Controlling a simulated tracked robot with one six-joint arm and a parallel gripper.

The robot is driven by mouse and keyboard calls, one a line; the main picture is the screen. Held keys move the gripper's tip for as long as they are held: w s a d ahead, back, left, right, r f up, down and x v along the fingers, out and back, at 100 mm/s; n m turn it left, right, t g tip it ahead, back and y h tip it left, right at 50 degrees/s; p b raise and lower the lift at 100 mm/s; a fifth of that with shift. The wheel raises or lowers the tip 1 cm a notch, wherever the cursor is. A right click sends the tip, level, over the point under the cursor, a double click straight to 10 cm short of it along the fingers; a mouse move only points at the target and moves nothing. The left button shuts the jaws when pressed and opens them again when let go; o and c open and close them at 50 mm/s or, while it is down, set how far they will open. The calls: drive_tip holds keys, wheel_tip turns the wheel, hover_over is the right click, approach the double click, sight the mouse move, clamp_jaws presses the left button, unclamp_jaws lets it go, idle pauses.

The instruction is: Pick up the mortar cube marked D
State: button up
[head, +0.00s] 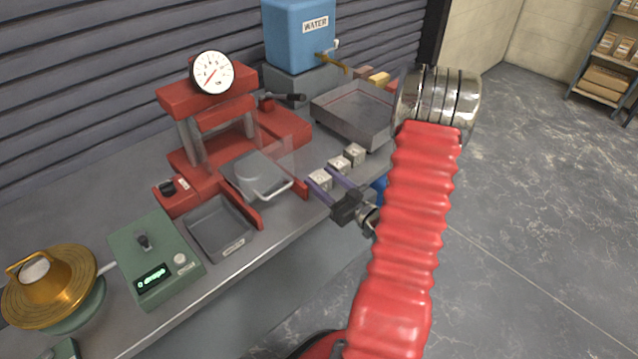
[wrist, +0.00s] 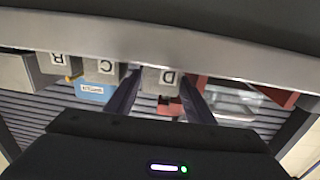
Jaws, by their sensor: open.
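The mortar cube marked D (head: 319,178) is small and grey and sits near the bench's front edge, nearest of a row of three. In the wrist view, cube D (wrist: 164,79) shows its letter between the two fingers. My gripper (head: 323,176) is open, its dark fingers reaching from the front edge with one on either side of cube D. It also shows in the wrist view (wrist: 160,84). I cannot tell whether the fingers touch the cube. The cube marked C (wrist: 106,67) and the cube marked B (wrist: 58,60) stand beside it.
A grey tray (head: 352,130) stands beyond the cubes. A red press (head: 203,180) with a dial, a small dark tray (head: 192,238) and a green scale (head: 128,262) stand to the left. A blue water tank (head: 290,35) is at the back. Open floor lies to the right.

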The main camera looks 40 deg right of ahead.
drive_tip(key=shift+w, duration=0.7)
drive_tip(key=shift+c, duration=0.2)
drive_tip(key=c, duration=0.9)
